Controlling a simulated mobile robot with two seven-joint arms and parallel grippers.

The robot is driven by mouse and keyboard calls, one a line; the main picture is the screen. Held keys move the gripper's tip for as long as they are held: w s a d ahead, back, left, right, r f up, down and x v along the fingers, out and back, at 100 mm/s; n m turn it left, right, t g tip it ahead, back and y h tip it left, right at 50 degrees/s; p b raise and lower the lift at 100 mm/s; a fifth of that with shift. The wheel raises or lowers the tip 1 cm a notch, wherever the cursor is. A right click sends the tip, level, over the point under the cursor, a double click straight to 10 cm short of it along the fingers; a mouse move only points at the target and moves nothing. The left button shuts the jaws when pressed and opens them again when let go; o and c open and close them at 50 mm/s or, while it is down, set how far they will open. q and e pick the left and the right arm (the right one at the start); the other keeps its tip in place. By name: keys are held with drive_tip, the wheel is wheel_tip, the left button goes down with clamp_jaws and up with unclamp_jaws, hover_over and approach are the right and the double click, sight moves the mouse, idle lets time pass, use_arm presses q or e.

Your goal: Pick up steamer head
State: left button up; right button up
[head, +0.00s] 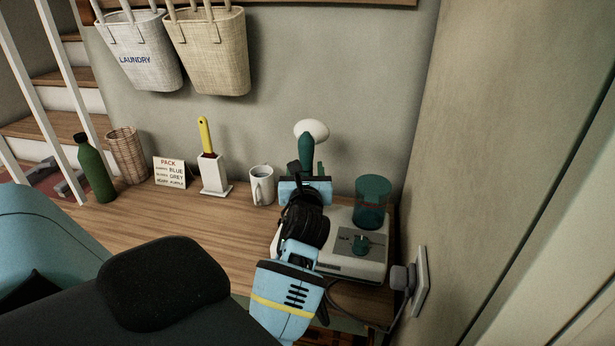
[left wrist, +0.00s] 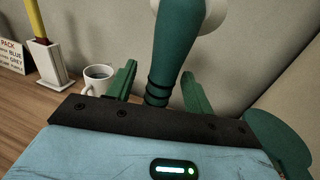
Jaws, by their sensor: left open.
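The steamer head (head: 312,129) is a white oval on a dark green handle, upright at the back of the steamer base (head: 345,270). In the left wrist view the green handle (left wrist: 178,45) rises between my gripper's fingers, and the white head is cut off at the top edge. My left gripper (head: 306,169) is open at the lower handle, with one green finger on each side. In the left wrist view my left gripper (left wrist: 158,84) shows gaps beside the handle; contact cannot be told. My wrist hides part of the base. My right gripper is not in view.
The base carries a teal tank (head: 373,203) and a dial, close to the right wall with a plug (head: 403,278). Left of it on the wooden bench (head: 215,221) stand a mug (head: 261,186), a yellow-handled brush (head: 206,138) in a white holder, a sign (head: 170,173), a wicker basket (head: 127,155) and a green bottle (head: 94,172).

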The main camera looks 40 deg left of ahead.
use_arm(q)
drive_tip(key=x, duration=0.3)
drive_tip(key=shift+w+f, duration=0.15)
clamp_jaws()
